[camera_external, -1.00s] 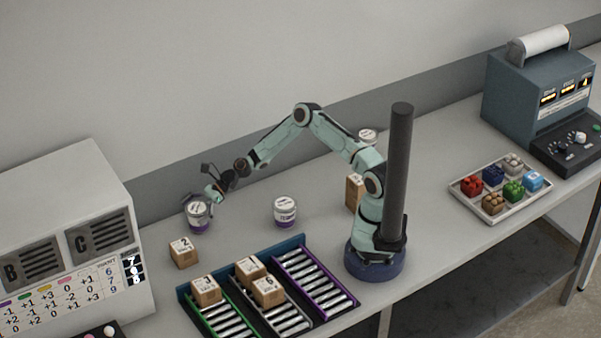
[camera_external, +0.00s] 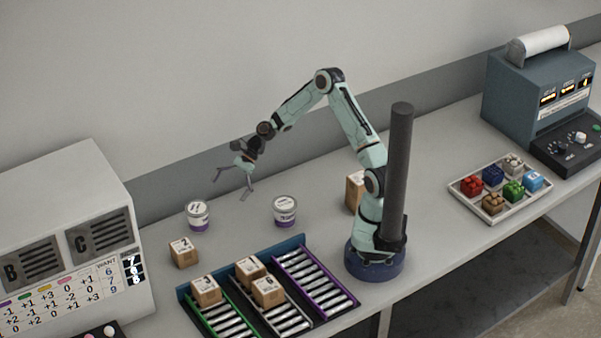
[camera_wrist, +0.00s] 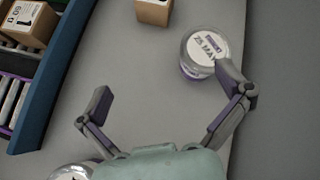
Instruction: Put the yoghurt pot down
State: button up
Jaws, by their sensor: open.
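One yoghurt pot (camera_external: 198,216), white with a purple base, stands upright on the table at the left. Its dated lid shows in the wrist view (camera_wrist: 205,47), beyond and partly behind my right-hand finger. A second, similar pot (camera_external: 285,211) stands upright in the middle of the table. Part of its lid shows at the bottom left of the wrist view (camera_wrist: 72,172). My gripper (camera_external: 233,184) is open and empty, raised above the table between the two pots. Both spread fingers (camera_wrist: 164,84) show in the wrist view with bare table between them.
A numbered box (camera_external: 184,253) stands in front of the left pot. Roller lanes (camera_external: 315,282) with several boxes lie at the front. Another box (camera_external: 354,191) stands beside my arm. A grey machine (camera_external: 75,235) is at the left, a tray of coloured blocks (camera_external: 493,213) at the right.

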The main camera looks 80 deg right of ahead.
jog(key=s+a+r+n+g+h, duration=0.2)
jog(key=s+r+n, duration=0.2)
jog(key=s+n, duration=0.3)
jog(key=s+a+r+n+g+h, duration=0.1)
jog(key=s+a+r+n+h, duration=0.2)
jog(key=s, duration=1)
jog(key=s+a+r+n+g+h, duration=0.2)
jog(key=s+r+n, duration=0.4)
jog(key=s+n, duration=0.4)
jog(key=shift+a+r+n+g+h, duration=0.15)
jog(key=shift+n+g+h, duration=0.2)
jog(key=shift+n, duration=0.85)
